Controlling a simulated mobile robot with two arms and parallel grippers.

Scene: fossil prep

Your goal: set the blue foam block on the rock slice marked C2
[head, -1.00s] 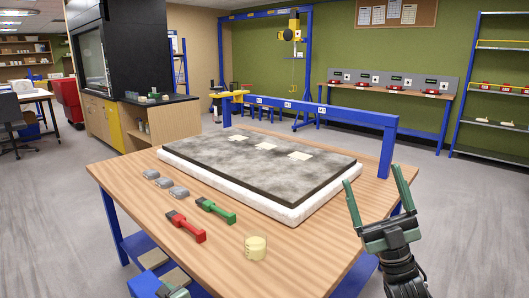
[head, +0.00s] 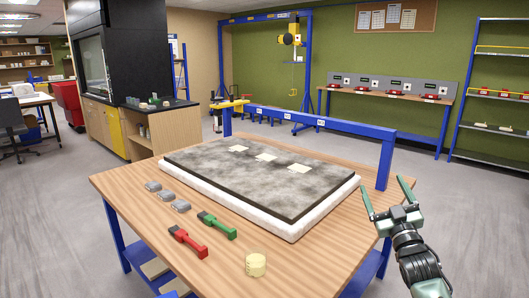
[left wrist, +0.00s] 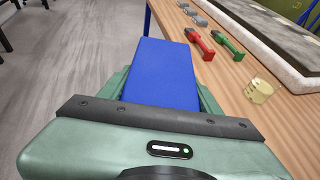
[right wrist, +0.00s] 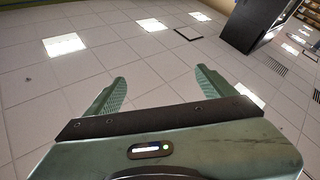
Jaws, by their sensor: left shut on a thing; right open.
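The blue foam block (left wrist: 162,62) is held between the fingers of my left gripper (left wrist: 162,88), which is shut on it. The block points away from the wrist, over the floor beside the wooden table.
The slab rests on a white padded base (head: 285,229) on the table (head: 130,193). Red (head: 188,241) and green (head: 218,226) handled tools, a pale yellow cup (head: 256,264) and small grey pieces (head: 166,195) lie in front. A blue rail (head: 345,120) with small labels spans behind.

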